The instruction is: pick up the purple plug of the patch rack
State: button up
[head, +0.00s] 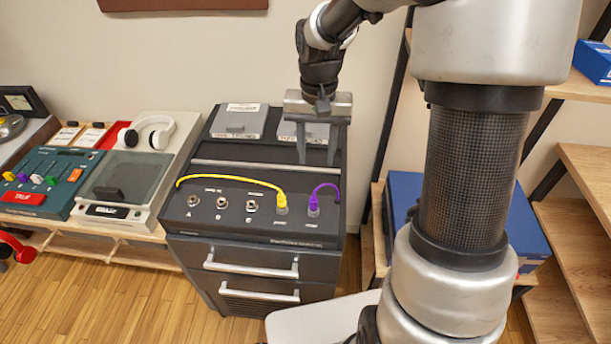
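The purple plug (314,206) stands upright in the right-hand socket on the sloped top panel of the dark patch rack (255,240). A purple cable arcs from it to the panel's right edge. A yellow plug (281,203) stands just left of it, with a yellow cable running to the panel's left edge. My gripper (317,158) hangs above the rear right part of the rack, fingers pointing down. The fingers are apart with nothing between them. It appears above and behind the purple plug in the picture, not touching it.
Empty sockets labelled A, B and C (222,203) lie left of the yellow plug. Two grey lidded boxes (239,121) sit at the rack's back. A raised bar (250,172) crosses behind the panel. White headphones (147,132) and a mixer (46,178) are left. A blue box (403,192) is right.

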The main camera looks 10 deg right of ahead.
aim_at(314, 197)
jog(key=f, duration=1.6)
jog(key=shift+s+a+f, duration=0.1)
jog(key=shift+s+a, duration=0.05)
jog(key=shift+a, duration=0.05)
jog(key=shift+c, duration=0.3)
grip_shut()
